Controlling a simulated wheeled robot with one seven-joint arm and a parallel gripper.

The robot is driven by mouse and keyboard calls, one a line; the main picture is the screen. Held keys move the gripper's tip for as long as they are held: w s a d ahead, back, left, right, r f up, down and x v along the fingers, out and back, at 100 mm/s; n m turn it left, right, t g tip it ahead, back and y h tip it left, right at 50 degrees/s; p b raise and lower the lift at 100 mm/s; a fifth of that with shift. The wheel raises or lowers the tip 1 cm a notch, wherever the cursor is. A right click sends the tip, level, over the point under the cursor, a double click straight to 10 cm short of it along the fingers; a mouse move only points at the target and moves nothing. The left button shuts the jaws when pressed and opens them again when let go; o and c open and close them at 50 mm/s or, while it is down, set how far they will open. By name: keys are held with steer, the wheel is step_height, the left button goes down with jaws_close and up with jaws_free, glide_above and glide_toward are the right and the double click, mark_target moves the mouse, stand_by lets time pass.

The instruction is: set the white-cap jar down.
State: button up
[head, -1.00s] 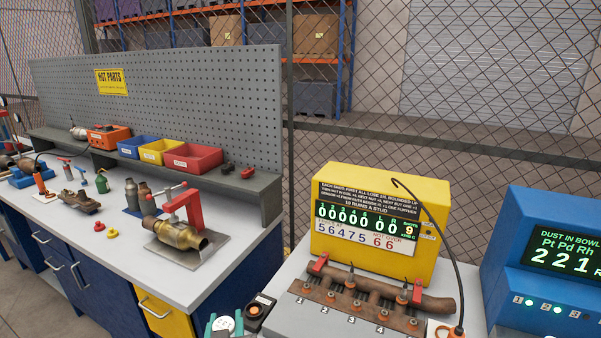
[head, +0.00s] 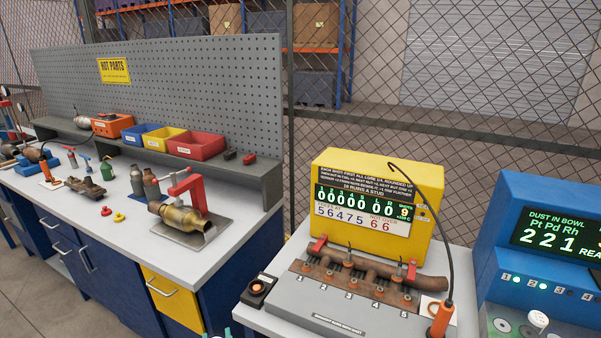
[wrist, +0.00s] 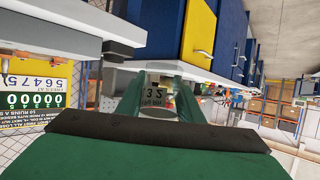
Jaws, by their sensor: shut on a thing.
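My gripper (wrist: 158,88) is shut on a small jar (wrist: 154,99) in the wrist view. The wrist view is upside down, and the cap's colour cannot be made out there. In the head view only a teal sliver of my gripper (head: 232,332) shows at the bottom edge, in front of the grey-white test table, and the held jar is out of frame. No surface can be seen touching the jar.
The yellow counter (head: 378,205) stands behind a rusty manifold (head: 362,272) on the right table. A small black button box (head: 258,290) sits at that table's left corner. A white-topped item (head: 537,320) is on the blue analyser (head: 545,205). The workbench (head: 120,222) is at left, with a clamped converter.

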steer(key=s+d+f, duration=0.2)
steer(key=d+f, duration=0.1)
steer(key=f, duration=0.8)
steer(key=s+d+f, duration=0.3)
steer(key=f, duration=0.8)
steer(key=d+f+m+h, duration=0.1)
steer(key=d+f, duration=0.3)
steer(key=d, duration=0.6)
steer(key=d+f+m+h, duration=0.2)
steer(key=d+f, duration=0.3)
steer(key=d, duration=0.6)
steer(key=shift+w+m+t+h, duration=0.3)
steer(key=shift+w+h, duration=0.15)
steer(key=shift+h, duration=0.15)
